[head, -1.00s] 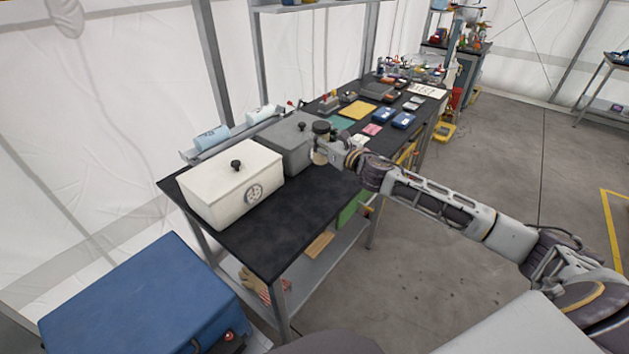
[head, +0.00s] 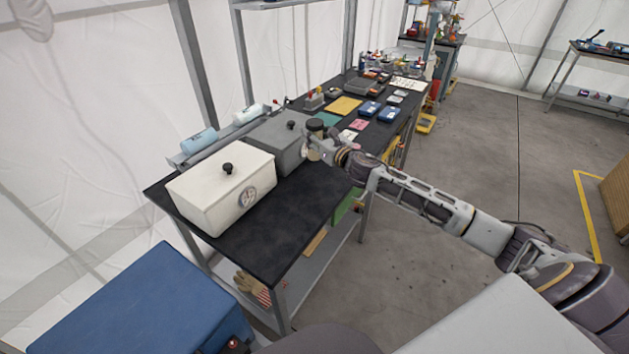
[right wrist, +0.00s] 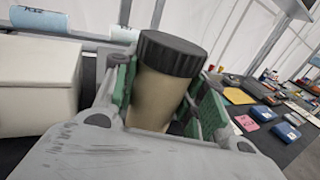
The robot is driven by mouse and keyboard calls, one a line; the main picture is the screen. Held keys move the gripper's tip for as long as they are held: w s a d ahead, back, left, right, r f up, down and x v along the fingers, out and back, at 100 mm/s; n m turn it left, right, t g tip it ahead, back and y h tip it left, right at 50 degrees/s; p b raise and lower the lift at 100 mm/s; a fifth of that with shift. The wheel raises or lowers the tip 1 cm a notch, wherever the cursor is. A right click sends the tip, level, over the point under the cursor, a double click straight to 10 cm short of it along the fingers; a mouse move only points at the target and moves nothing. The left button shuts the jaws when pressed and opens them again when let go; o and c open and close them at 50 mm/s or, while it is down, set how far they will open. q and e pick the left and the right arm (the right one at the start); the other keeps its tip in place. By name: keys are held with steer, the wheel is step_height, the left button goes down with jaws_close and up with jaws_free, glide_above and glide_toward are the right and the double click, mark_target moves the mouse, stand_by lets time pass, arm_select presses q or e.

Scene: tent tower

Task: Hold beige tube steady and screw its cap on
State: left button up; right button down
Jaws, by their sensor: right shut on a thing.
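The beige tube (right wrist: 153,98) stands roughly upright between the green-padded fingers of my right gripper (right wrist: 160,105) in the right wrist view. My right gripper is shut on it. A dark ridged cap (right wrist: 171,53) sits on top of the tube; I cannot tell how tightly. In the head view my right gripper (head: 312,147) holds the tube above the black bench, beside the grey box, and the cap (head: 314,124) shows as a dark disc. The tube's lower end is hidden by the gripper. My left gripper is not in view.
The black bench (head: 270,230) carries a white lidded box (head: 210,200) and a grey box (head: 268,150) to the left of the gripper. Pads, blue cases and small parts lie farther back. A blue chest (head: 140,305) stands at lower left. The bench's near part is bare.

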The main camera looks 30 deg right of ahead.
steer(key=shift+f, duration=0.1)
stand_by(0.4)
steer(key=shift+f, duration=0.6)
step_height(320, 180, down, 4)
steer(key=shift+r+b, duration=0.2)
steer(key=shift+b, duration=0.25)
steer(key=shift+f, duration=0.35)
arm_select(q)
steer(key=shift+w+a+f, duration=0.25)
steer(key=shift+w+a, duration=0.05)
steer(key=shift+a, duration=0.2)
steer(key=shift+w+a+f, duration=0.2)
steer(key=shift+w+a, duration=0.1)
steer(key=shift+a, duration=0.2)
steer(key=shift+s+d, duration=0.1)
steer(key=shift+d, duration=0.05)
